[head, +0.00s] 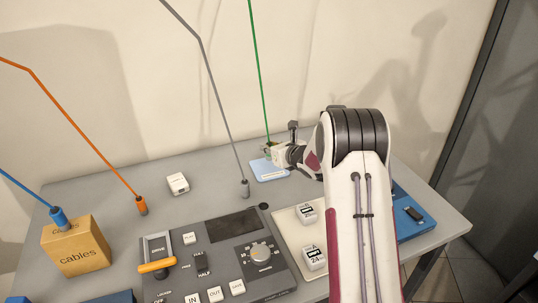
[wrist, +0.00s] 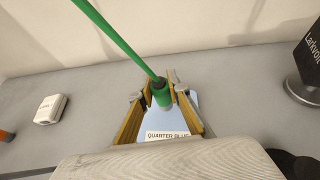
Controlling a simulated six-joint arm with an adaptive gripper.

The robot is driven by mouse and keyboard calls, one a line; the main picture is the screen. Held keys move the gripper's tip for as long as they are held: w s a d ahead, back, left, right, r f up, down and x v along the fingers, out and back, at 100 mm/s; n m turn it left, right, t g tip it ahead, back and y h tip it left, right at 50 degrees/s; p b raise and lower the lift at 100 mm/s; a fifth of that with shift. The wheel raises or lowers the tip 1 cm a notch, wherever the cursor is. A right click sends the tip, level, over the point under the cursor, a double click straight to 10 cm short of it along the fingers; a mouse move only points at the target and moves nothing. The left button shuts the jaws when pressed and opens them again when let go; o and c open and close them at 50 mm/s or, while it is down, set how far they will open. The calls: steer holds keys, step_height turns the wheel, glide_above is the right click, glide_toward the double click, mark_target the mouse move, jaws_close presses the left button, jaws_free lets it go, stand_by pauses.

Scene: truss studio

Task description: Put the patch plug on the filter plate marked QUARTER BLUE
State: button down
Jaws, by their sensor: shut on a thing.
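The patch plug is a green plug (wrist: 162,97) on a green cable that rises up and to the left in the wrist view. My gripper (wrist: 163,92) is shut on it, with a finger on either side. The pale blue filter plate (wrist: 182,126) lies below and behind the plug, and its white label reads QUARTER BLUE, partly cut off by my wrist. In the head view my gripper (head: 271,152) holds the plug at the far side of the plate (head: 268,173). I cannot tell whether the plug touches the plate.
A grey plug (head: 245,188), an orange plug (head: 142,205) and a white block (head: 178,184) stand to the left. A blue plug (head: 58,218) is on the cables box (head: 80,250). The console (head: 215,262) fills the front. A black sign (wrist: 312,50) stands right in the wrist view.

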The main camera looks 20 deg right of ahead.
mark_target(269, 155)
steer(key=shift+f, duration=1.7)
steer(key=shift+f, duration=0.15)
steer(key=c, duration=1.9)
jaws_free()
steer(key=shift+s+d+r, duration=0.1)
steer(key=shift+s+r, duration=0.35)
steer(key=shift+s, duration=0.15)
steer(key=shift+v, duration=5.4)
steer(key=shift+f, duration=0.1)
